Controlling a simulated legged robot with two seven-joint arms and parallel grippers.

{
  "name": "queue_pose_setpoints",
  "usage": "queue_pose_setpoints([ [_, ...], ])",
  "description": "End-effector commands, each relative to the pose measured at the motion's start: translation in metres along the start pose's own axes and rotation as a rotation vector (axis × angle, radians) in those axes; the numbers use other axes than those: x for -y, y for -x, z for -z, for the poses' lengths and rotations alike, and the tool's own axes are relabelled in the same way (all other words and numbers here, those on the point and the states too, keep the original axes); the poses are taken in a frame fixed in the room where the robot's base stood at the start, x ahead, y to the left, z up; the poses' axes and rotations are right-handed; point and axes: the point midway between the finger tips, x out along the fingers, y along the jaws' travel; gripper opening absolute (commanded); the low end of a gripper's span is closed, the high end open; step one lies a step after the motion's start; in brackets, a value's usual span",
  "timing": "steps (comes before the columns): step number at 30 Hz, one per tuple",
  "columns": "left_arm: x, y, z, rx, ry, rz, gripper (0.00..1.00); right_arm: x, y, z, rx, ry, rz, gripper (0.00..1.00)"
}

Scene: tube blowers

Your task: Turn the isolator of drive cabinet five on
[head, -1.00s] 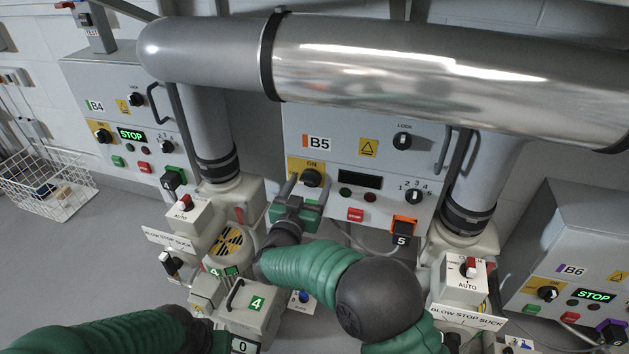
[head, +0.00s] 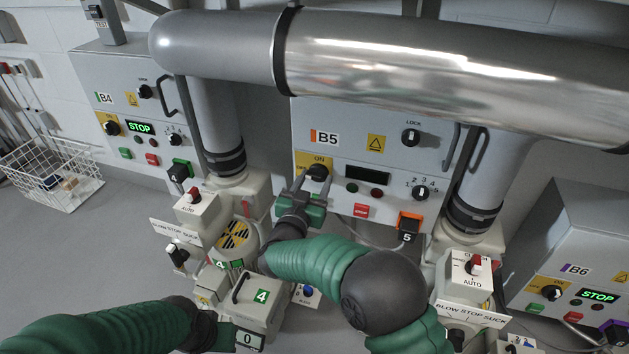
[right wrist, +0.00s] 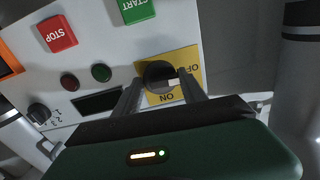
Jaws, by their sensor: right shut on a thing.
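Drive cabinet B5 (head: 300,128) stands in the middle of the head view, with a dark display (head: 366,175). Its isolator is a black knob (head: 318,171) on a yellow ON/OFF plate (head: 303,158). My right gripper (head: 312,184) is shut on this knob, one finger on each side. In the right wrist view the fingers (right wrist: 160,98) flank the knob (right wrist: 158,74), and its white mark points toward the OFF side of the plate (right wrist: 188,62).
Cabinets B4 (head: 88,75) and B6 (head: 555,215) show lit STOP displays. A large metal pipe (head: 450,70) runs above B5. A wire basket (head: 60,180) is at the far left.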

Motion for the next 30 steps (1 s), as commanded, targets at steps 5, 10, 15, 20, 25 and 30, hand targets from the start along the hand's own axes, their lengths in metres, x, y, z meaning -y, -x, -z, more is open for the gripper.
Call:
queue_pose_setpoints([
  [5,0.000,0.006,0.001,0.000,0.000,0.000,0.00,0.000,0.000,0.002,-0.001,-0.095,0.001,0.09],
  [10,0.000,0.011,0.003,0.000,0.000,0.000,0.00,0.001,0.000,0.002,0.001,-0.234,0.001,0.09],
  [15,0.000,0.014,0.003,0.000,0.000,0.000,0.00,0.001,0.000,0.001,0.001,-0.396,0.002,0.09],
  [20,0.000,0.015,0.004,0.000,0.000,0.000,0.00,0.000,0.000,0.001,0.000,-0.548,0.002,0.09],
  [25,0.000,0.014,0.003,0.000,0.000,0.000,0.00,0.000,0.000,0.000,0.001,-0.710,0.001,0.09],
  [30,0.000,0.012,0.003,0.000,0.000,0.000,0.00,0.000,0.000,-0.001,0.001,-0.871,0.001,0.09],
])
